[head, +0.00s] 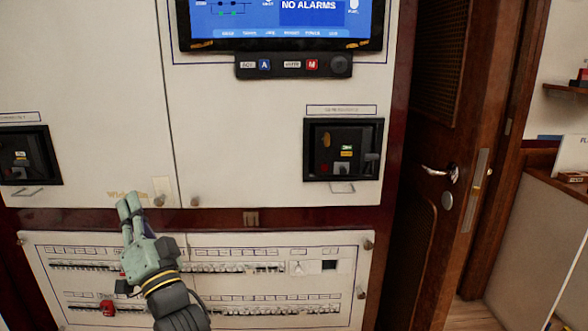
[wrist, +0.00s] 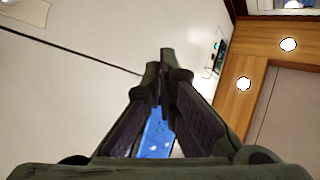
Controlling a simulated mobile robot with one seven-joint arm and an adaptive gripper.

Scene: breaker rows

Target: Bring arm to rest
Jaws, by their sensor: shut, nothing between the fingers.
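My gripper (head: 130,207) is shut and empty in the head view, in front of the white cabinet, just above the lower breaker panel (head: 215,256). Its fingers point up. The arm comes in from the bottom and hides part of the breaker rows. In the wrist view the gripper's fingers (wrist: 163,65) meet at the middle, with nothing between them. I cannot tell the gap between the fingertips and the cabinet front.
A screen (head: 280,22) reading "NO ALARMS" is at the top. Black recessed switch units sit at right (head: 343,150) and left (head: 28,156). A red piece (head: 108,308) sits on the lower breaker row. A wooden door (head: 455,150) stands at the right.

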